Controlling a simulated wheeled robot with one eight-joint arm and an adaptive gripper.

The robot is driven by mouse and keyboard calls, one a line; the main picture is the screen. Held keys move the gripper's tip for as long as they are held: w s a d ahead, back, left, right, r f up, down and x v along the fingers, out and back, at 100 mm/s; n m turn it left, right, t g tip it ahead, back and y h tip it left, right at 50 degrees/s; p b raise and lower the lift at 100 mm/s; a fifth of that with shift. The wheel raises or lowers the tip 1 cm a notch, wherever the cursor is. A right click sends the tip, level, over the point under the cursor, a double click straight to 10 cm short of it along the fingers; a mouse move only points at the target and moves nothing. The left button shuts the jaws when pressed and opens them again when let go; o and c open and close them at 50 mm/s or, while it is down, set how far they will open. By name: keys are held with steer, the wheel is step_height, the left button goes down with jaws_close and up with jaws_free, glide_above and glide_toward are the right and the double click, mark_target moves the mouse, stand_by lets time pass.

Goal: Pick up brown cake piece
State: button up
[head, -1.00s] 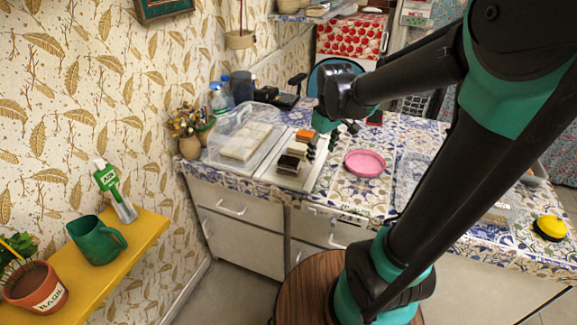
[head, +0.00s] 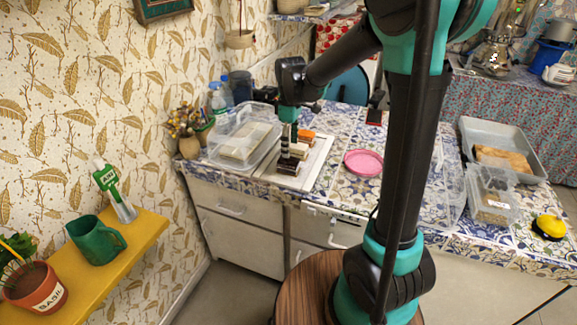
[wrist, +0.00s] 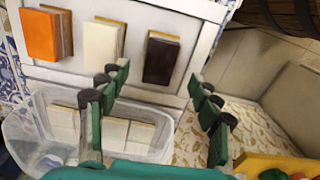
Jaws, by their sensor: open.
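The brown cake piece (wrist: 161,60) lies on a white board (wrist: 120,86), at the right end of a row with a white piece (wrist: 104,42) and an orange piece (wrist: 46,34). In the head view the brown piece (head: 288,165) is the nearest of the three, with its top partly covered by my fingers. My gripper (wrist: 158,82) is open and empty, its fingers on either side of the brown piece as seen from the wrist. In the head view my gripper (head: 290,146) points down over the brown piece; whether it touches cannot be told.
A clear plastic box (head: 235,150) with pale pieces stands close on the left of the board. A pink plate (head: 363,162) lies on the tiled counter to the right. Farther right are a clear container (head: 492,195), a grey tray (head: 480,132) and a yellow-black object (head: 549,227).

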mark_target(288, 160)
steer(key=f, duration=0.8)
steer(key=shift+w+a+f, duration=0.1)
steer(key=shift+a, duration=0.2)
steer(key=c, duration=1.3)
